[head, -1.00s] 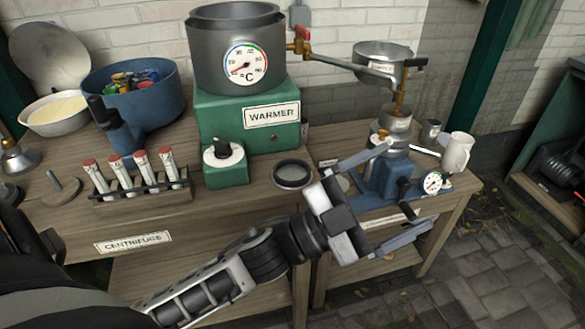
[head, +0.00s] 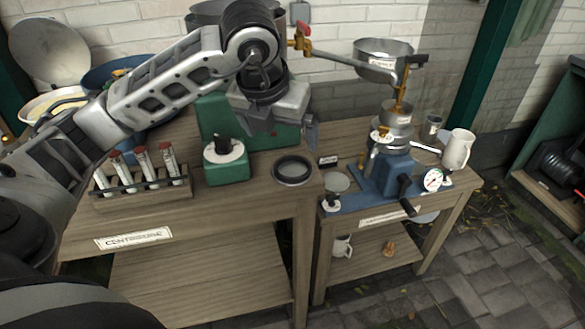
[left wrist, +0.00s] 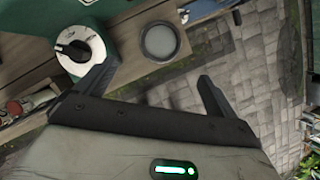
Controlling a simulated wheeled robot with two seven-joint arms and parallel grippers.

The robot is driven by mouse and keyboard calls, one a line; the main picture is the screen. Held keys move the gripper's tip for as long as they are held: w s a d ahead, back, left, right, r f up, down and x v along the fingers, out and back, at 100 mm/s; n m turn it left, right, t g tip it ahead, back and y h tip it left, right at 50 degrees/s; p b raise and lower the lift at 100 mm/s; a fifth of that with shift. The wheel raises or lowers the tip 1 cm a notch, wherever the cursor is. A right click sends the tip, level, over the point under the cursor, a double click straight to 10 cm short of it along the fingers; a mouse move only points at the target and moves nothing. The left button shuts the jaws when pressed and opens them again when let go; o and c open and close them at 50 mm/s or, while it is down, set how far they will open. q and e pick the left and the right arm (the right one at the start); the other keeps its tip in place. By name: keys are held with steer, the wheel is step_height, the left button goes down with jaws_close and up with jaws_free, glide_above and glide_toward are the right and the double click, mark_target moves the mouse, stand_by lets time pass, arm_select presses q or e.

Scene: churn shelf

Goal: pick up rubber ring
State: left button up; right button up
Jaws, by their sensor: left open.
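A dark round ring (head: 293,184), which I take for the rubber ring, lies flat at the right end of the left bench top. Its middle looks grey; I cannot tell whether it is open. In the left wrist view the ring (left wrist: 160,57) shows beyond the fingertips, between their lines. My left gripper (head: 286,130) is open and empty, in front of the green warmer and above the bench, apart from the ring. Its two dark fingers show spread in the left wrist view (left wrist: 152,80). My right gripper is not in view.
The warmer's knob (head: 223,150) stands just left of the ring. A rack of red-capped tubes (head: 145,190) is further left. On the right bench are a blue cranked device (head: 390,175) and a white jug (head: 457,150). The bench front beside the ring is clear.

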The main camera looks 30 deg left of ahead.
mark_target(292, 170)
arm_select(q)
steer(key=x, duration=1.1)
steer(key=shift+w+f+p, duration=0.1)
steer(key=shift+p, duration=0.25)
steer(key=c, duration=1)
